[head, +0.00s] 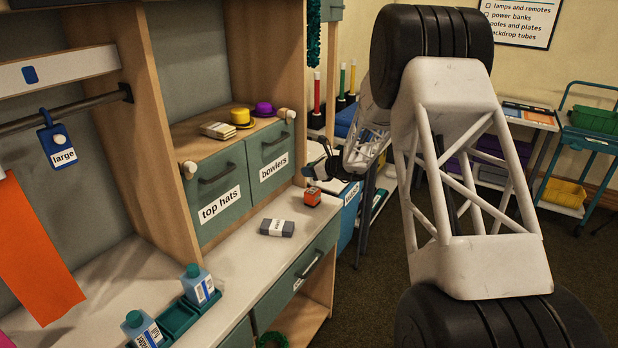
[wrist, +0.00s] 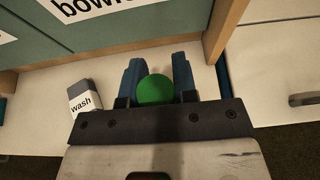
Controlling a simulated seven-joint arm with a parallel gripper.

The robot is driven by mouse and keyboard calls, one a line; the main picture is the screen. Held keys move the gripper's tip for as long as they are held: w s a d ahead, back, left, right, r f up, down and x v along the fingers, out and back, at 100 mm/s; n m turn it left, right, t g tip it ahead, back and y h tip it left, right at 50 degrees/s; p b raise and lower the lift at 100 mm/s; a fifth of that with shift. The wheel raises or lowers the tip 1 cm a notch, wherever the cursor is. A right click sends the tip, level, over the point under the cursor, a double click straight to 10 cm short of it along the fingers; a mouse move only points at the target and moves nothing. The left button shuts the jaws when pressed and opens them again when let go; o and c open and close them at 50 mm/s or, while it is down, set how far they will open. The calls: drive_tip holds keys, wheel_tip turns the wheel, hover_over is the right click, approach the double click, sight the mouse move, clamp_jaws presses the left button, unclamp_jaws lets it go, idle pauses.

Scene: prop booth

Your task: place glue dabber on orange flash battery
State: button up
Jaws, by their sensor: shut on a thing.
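The orange flash battery (head: 312,196) is a small orange block with a dark top, standing on the pale counter (head: 245,258) near its right end. In the head view my gripper (head: 316,172) is small and dark, just above the battery in the picture; the gap between them is unclear. In the wrist view my gripper (wrist: 156,88) has its blue fingers on both sides of a round green thing (wrist: 156,90), seen end-on, which I take to be the glue dabber. It is held between the fingers. Its lower part is hidden, and the battery does not show in the wrist view.
A grey block with a white "wash" label (wrist: 83,98) lies on the counter left of my gripper; it also shows in the head view (head: 277,227). Drawers marked "top hats" (head: 219,204) and "bowlers" (head: 272,163) stand behind. A wooden upright (wrist: 222,30) is close on the right.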

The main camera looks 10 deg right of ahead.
drive_tip(key=shift+w, duration=0.65)
drive_tip(key=shift+f, duration=0.1)
drive_tip(key=shift+f, duration=1.7)
drive_tip(key=shift+f, duration=0.1)
drive_tip(key=o, duration=0.9)
drive_tip(key=shift+s+d+r, duration=0.3)
drive_tip(key=v, duration=1.1)
